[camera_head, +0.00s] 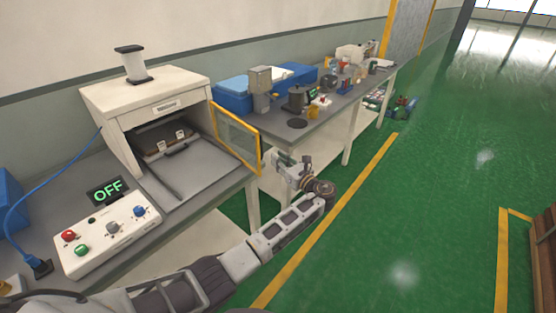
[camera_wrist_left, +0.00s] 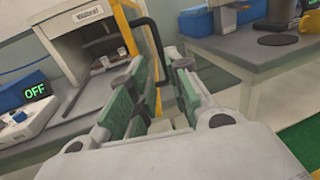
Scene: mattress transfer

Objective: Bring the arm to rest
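My left arm comes in from the lower left of the head view. Its gripper (camera_head: 272,160) is beside the outer edge of the open yellow-framed door (camera_head: 236,138). In the left wrist view, my left gripper (camera_wrist_left: 158,92) has its fingers apart, with green inner faces. The door's black handle (camera_wrist_left: 153,42) shows between and beyond the fingers; I cannot tell whether they touch it. The white box-shaped machine (camera_head: 150,90) stands open, with small white-topped pieces (camera_head: 165,143) inside. My right gripper is not in view.
A control box (camera_head: 110,235) with coloured knobs and an "OFF" display (camera_head: 107,191) stands before the machine. A second bench (camera_head: 330,115) behind holds a grey device (camera_head: 260,88) and clutter.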

